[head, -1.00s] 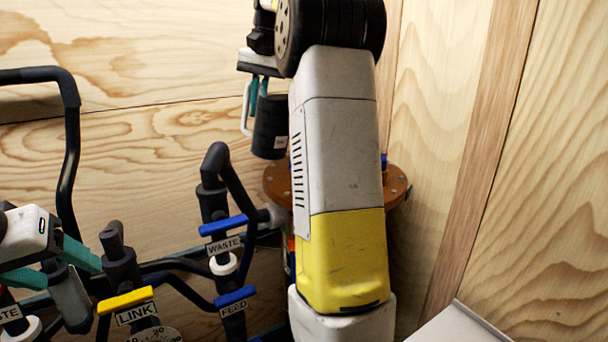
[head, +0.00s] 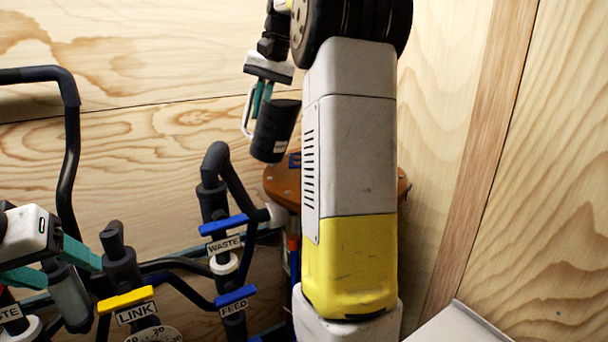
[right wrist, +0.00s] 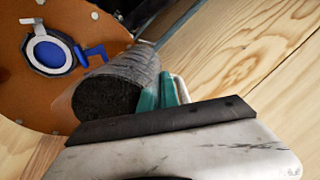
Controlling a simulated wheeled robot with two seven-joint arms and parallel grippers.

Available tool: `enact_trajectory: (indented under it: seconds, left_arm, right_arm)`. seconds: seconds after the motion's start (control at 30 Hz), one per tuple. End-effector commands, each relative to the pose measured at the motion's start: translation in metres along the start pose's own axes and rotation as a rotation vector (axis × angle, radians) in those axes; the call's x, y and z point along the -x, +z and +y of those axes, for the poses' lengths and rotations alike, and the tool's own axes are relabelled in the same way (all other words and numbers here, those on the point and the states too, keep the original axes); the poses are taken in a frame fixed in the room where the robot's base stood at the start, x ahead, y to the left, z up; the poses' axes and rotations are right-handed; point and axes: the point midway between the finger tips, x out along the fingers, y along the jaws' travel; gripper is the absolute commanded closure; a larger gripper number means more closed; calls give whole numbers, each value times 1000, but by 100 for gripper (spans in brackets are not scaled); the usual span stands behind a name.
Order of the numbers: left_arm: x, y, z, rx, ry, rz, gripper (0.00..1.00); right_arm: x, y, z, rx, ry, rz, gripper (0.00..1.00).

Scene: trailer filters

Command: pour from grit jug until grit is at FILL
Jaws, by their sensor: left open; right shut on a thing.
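The grit jug (head: 275,132) is a dark cylinder with a pale handle and a small light label. My right gripper (head: 262,98) is shut on it by the handle side, with teal fingers. The jug hangs tilted above the rim of an orange-brown round vessel top (head: 282,184). In the right wrist view the jug (right wrist: 112,92) shows a round end filled with dark, grainy stuff, beside the orange-brown disc (right wrist: 30,105). No falling grit shows. The FILL mark and grit level are not visible. My left gripper (head: 70,274) is open at the far left, around or near a grey cylinder.
A blue round cap in a white ring (right wrist: 48,52) and a blue latch (right wrist: 92,56) sit on the disc. Black pipes carry blue WASTE (head: 224,225) and FEED (head: 235,296) handles and a yellow LINK handle (head: 125,300). Wooden walls stand behind. My right arm hides much of the vessel.

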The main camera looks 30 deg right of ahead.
Motion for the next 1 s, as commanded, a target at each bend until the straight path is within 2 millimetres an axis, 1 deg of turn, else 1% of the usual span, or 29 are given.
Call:
enact_trajectory:
  seconds: [0.5,1.0]
  left_arm:
    - [0,0,0,0,0,0,38]
    - [0,0,0,0,0,0,38]
  right_arm:
    - [5,4,7,-2,-84,39,100]
    - [8,5,11,-1,-132,62,100]
